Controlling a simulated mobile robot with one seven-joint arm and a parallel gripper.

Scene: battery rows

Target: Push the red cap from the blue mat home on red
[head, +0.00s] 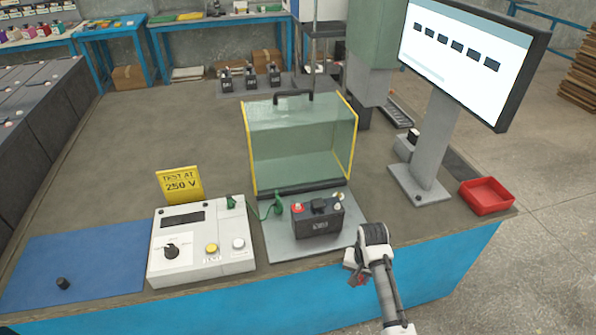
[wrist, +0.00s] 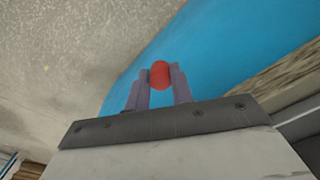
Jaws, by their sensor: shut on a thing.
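My gripper (wrist: 162,80) is shut on the red cap (wrist: 159,74), which sits between its fingertips in the wrist view. In the head view my gripper (head: 357,279) hangs by the bench's front edge, right of and nearer than the black battery (head: 322,226), apart from it. A bit of the red cap shows there, mostly hidden. The battery stands on a grey plate (head: 284,249), with a red terminal (head: 297,208) at its top left and a pale post at its top right. The blue mat (head: 85,255) lies at the far left with a black cap (head: 62,284) on it.
A clear hood with yellow edges (head: 300,140) stands behind the battery. A white tester (head: 200,245) with a yellow sign is left of it, a green lead (head: 275,206) between. A monitor stand (head: 425,165) and red tray (head: 487,195) stand right.

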